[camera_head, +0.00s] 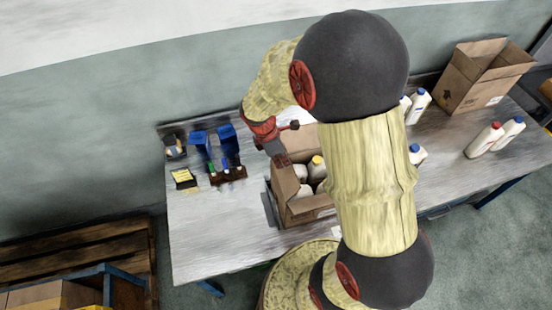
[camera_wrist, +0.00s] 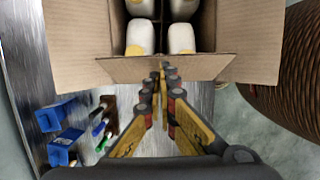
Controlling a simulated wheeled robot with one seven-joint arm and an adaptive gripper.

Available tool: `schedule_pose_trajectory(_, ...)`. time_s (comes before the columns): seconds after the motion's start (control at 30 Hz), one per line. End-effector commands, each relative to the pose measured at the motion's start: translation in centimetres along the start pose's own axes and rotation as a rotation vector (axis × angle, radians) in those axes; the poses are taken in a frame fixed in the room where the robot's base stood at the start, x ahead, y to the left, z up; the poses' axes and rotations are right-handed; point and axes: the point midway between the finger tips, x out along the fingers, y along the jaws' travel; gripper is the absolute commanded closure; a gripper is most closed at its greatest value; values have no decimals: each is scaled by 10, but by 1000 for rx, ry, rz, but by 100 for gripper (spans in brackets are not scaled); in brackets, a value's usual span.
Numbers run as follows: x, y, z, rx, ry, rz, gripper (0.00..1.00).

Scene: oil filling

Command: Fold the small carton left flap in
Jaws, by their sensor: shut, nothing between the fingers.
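The small carton (camera_head: 309,211) stands open on the table, with white yellow-capped bottles (camera_head: 317,168) inside. In the wrist view, bottles (camera_wrist: 140,38) stand in rows in the carton. The flap nearest my gripper (camera_wrist: 128,70), on the carton's left side in the head view, looks narrow and foreshortened; its exact angle is unclear. Two other flaps spread outward, one at the left (camera_wrist: 75,42) and one at the right (camera_wrist: 258,42) of the wrist view. My gripper (camera_wrist: 166,68) is shut and empty, its tips at the near flap; I cannot tell whether they touch. It also shows in the head view (camera_head: 281,159).
Left of the carton are blue holders (camera_head: 226,137), a dark rack with small bottles (camera_head: 228,175) and a yellow-labelled box (camera_head: 184,178). A larger open carton (camera_head: 480,78) and loose white bottles (camera_head: 484,139) stand at the right. The table's front left is clear.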

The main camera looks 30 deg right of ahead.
Motion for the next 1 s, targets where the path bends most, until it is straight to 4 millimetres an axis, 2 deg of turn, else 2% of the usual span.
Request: schedule_pose_trajectory(1.0,3,0,10,2,90,1,100)
